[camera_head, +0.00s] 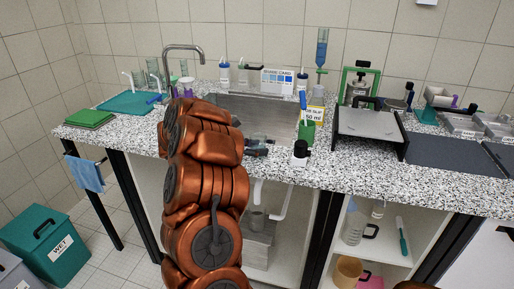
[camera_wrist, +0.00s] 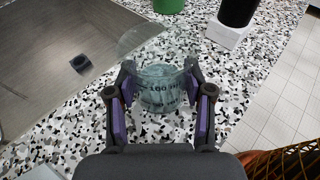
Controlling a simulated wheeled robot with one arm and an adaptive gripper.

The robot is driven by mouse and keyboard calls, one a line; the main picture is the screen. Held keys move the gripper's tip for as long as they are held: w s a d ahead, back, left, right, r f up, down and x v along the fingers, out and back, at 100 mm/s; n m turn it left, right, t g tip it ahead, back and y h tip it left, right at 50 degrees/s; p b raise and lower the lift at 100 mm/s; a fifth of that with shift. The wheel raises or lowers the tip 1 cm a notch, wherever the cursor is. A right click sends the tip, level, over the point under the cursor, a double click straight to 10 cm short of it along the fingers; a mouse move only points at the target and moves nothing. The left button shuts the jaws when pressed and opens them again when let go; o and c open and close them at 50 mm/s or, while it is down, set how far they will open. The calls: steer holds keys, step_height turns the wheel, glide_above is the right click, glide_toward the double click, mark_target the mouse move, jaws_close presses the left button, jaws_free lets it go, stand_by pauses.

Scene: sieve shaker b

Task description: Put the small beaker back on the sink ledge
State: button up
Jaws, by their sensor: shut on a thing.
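In the head view my gripper (camera_head: 257,148) is at the front side of the sink (camera_head: 262,118), partly behind my copper arm, and the beaker is too small to make out there. The speckled sink ledge (camera_wrist: 95,115) runs beside the basin in the wrist view.
A black-topped bottle on a white block (camera_wrist: 230,30) and a green item (camera_wrist: 169,5) stand just beyond the beaker. The faucet (camera_head: 185,48) is at the back left. A grey platform (camera_head: 368,122) stands to the right. The counter's front edge is close on the right in the wrist view.

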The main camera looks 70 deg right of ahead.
steer(key=shift+f+b, duration=0.15)
steer(key=shift+b, duration=0.2)
steer(key=o, duration=1.2)
steer(key=shift+o, duration=0.2)
steer(key=shift+r+p, duration=0.25)
steer(key=shift+p, duration=0.15)
steer(key=shift+w+a, duration=0.15)
steer(key=shift+w, duration=0.05)
steer(key=b+v, duration=0.3)
steer(key=v, duration=0.8)
steer(key=shift+a, duration=0.25)
steer(key=shift+w, duration=0.1)
